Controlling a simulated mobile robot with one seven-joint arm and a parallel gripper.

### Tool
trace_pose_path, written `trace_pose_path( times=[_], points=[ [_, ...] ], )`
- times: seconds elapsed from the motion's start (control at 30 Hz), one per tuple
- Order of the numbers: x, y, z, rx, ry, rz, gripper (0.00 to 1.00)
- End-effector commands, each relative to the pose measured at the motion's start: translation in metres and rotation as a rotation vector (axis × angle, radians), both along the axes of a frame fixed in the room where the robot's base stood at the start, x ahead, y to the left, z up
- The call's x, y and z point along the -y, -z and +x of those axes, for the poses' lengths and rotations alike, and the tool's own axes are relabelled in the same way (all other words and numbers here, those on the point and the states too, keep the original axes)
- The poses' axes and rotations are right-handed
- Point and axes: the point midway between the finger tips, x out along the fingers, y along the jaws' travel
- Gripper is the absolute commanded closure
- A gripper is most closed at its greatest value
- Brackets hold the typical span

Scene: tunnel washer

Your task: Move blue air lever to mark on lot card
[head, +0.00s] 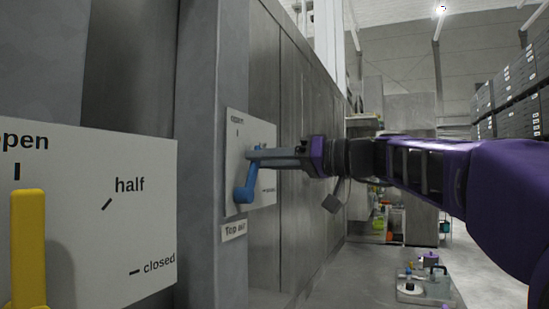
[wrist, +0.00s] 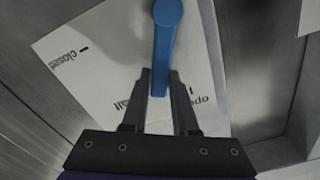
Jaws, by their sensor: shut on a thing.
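The blue air lever (head: 244,185) is mounted on a white plate (head: 233,155) on the grey wall. In the wrist view the lever (wrist: 167,35) points from its round pivot down between my fingers. My gripper (head: 254,159) is shut on the lever's free end; it also shows in the wrist view (wrist: 160,80). The plate reads "open" and "closed", and a third word is partly hidden by a finger. The lever stands between the "open" and "closed" marks, tilted off "open".
A larger white plate (head: 110,220) with a yellow lever (head: 28,245) and open, half and closed marks is at near left. A small label (head: 233,231) sits below the blue lever. A tray with items (head: 425,290) is on the floor. Dark crates (head: 515,95) stand at right.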

Motion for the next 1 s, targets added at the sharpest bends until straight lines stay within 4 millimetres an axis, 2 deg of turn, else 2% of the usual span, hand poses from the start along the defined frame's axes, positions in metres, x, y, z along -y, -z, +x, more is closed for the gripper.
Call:
trace_pose_path(
  times=[0.43, 1.0],
  points=[
    [0.005, 0.011, 0.015, -0.251, 0.0, 0.087, 1.0],
    [0.006, 0.014, 0.018, -0.302, 0.0, 0.105, 1.0]
  ],
)
